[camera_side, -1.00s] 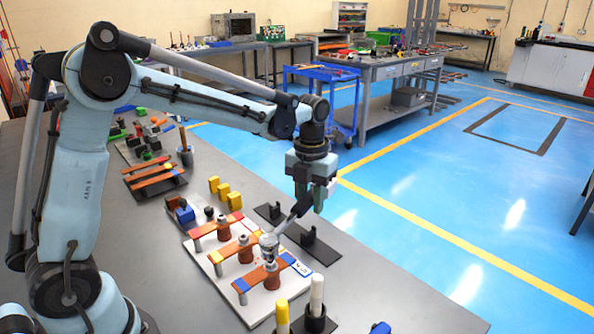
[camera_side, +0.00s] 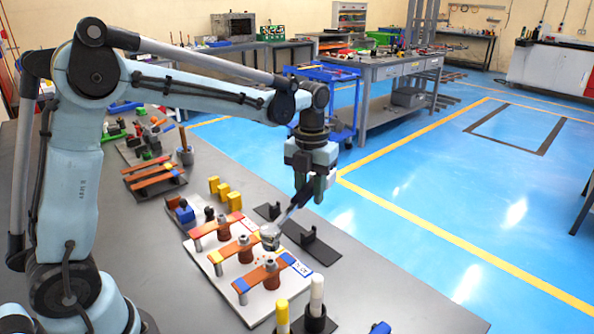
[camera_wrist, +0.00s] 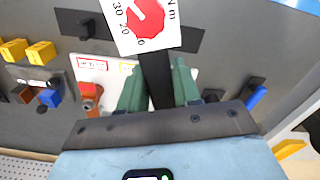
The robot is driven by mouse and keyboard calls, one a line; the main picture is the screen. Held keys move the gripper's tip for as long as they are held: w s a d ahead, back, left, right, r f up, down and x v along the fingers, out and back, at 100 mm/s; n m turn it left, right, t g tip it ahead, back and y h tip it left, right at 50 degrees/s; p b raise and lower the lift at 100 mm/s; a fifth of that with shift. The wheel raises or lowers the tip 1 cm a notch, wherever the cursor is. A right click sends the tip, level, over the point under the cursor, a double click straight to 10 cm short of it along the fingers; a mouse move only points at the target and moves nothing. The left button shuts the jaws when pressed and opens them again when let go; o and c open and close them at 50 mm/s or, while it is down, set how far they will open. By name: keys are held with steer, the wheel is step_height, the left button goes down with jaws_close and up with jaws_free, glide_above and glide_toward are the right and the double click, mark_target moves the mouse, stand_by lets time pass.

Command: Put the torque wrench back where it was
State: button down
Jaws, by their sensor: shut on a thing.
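My gripper (camera_side: 313,187) is shut on the dark handle of the torque wrench (camera_side: 290,215). The wrench is tilted, its round silver head low at the left, above the board between the middle and nearest busbars. In the wrist view, my green fingers (camera_wrist: 158,84) close on the black handle, and the wrench's white card with a red dial (camera_wrist: 143,20) shows beyond them. A black stand (camera_side: 322,251) with two upright posts lies on the bench behind and right of the board, with nothing seen resting in it. The wrench covers part of this stand.
The white board (camera_side: 222,268) carries several copper busbars with coloured ends on posts. Yellow blocks (camera_side: 223,189) stand behind it. The bench right of the stand is mostly clear.

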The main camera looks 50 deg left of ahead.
mark_target(299, 191)
steer(key=n, duration=0.2)
steer(key=s+r+n, duration=0.1)
steer(key=n, duration=0.1)
steer(key=s+r+n, duration=0.1)
steer(key=n, duration=0.2)
steer(key=shift+s+d, duration=0.1)
steer(key=n, duration=0.1)
steer(key=s+n, duration=0.1)
steer(key=n, duration=0.1)
steer(key=shift+r, duration=0.35)
steer(key=n, duration=0.2)
steer(key=s+n, duration=0.1)
steer(key=r+n, duration=0.1)
steer(key=n, duration=0.1)
steer(key=shift+s+d+n, duration=0.1)
steer(key=shift+s+n, duration=0.2)
steer(key=shift+s, duration=0.05)
steer(key=s+r+n, duration=0.1)
steer(key=n, duration=0.4)
steer(key=s+n, duration=0.2)
steer(key=n, duration=0.4)
steer(key=s+r+n, duration=0.1)
steer(key=s+n, duration=0.1)
steer(key=n, duration=0.3)
steer(key=shift+s+d+r, duration=0.15)
steer(key=shift+r, duration=0.15)
